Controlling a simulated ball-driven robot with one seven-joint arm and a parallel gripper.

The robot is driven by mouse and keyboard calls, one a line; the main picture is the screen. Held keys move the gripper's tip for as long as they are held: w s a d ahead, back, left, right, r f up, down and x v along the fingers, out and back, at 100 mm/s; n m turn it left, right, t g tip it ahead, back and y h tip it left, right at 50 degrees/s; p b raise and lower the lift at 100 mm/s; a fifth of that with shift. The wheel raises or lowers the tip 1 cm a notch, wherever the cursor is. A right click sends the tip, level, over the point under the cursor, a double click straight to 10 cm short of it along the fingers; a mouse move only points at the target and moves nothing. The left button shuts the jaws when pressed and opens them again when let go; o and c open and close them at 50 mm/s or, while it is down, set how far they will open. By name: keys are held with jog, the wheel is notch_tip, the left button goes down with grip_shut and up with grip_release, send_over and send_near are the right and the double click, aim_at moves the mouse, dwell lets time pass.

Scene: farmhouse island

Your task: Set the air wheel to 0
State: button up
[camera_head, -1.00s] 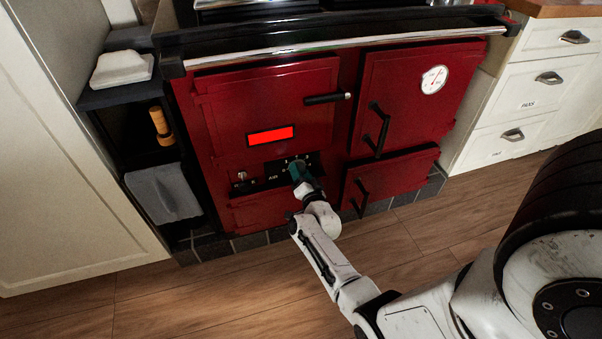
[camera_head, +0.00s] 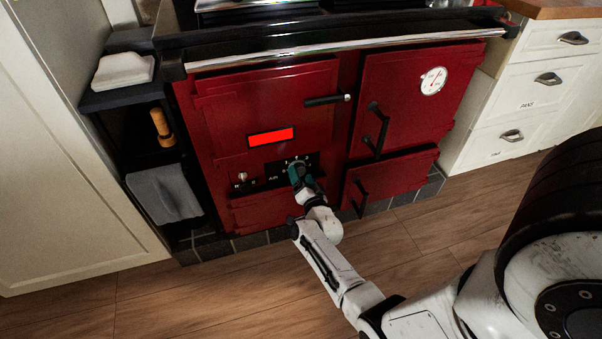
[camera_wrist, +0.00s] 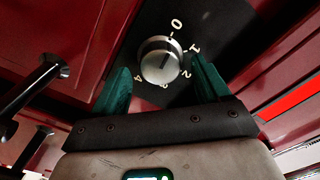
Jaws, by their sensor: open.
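The air wheel (camera_wrist: 160,62) is a round silver knob on a black plate, with the numbers 0 to 4 around it in the wrist view. A dark line on its face seems to point near the 2, though its exact heading is hard to tell. My gripper (camera_wrist: 161,70) is open, with one green finger on each side of the knob. I cannot tell whether either finger touches it. In the head view my gripper (camera_head: 298,174) is at the control panel (camera_head: 276,178) and hides the knob.
The red stove (camera_head: 265,100) has black door handles (camera_head: 378,130) right of the panel and a lit red display (camera_head: 271,136) above it. A smaller knob (camera_head: 242,177) sits to the left. A shelf with a grey towel (camera_head: 165,193) stands at left. The wooden floor in front is clear.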

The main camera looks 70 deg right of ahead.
jog(key=p+v, duration=0.3)
jog(key=v, duration=0.6)
jog(key=shift+a+p, duration=0.15)
jog(key=shift+p, duration=0.2)
jog(key=shift+s, duration=0.1)
jog(key=w+a+n+t+y, duration=0.1)
jog(key=w+a+n+y, duration=0.8)
jog(key=a, duration=0.4)
jog(key=s+a+r+n+g+y, duration=0.2)
jog(key=s+a+n+g+y, duration=0.35)
jog(key=a, duration=0.45)
jog(key=s+a+r+n+g+h, duration=0.1)
jog(key=s+a+r+n+g, duration=0.15)
jog(key=s, duration=0.45)
jog(key=s+a+r+n+g, duration=0.2)
jog(key=s+r+g, duration=0.2)
jog(key=s, duration=0.3)
notch_tip(320, 180, up, 20)
jog(key=p, duration=2)
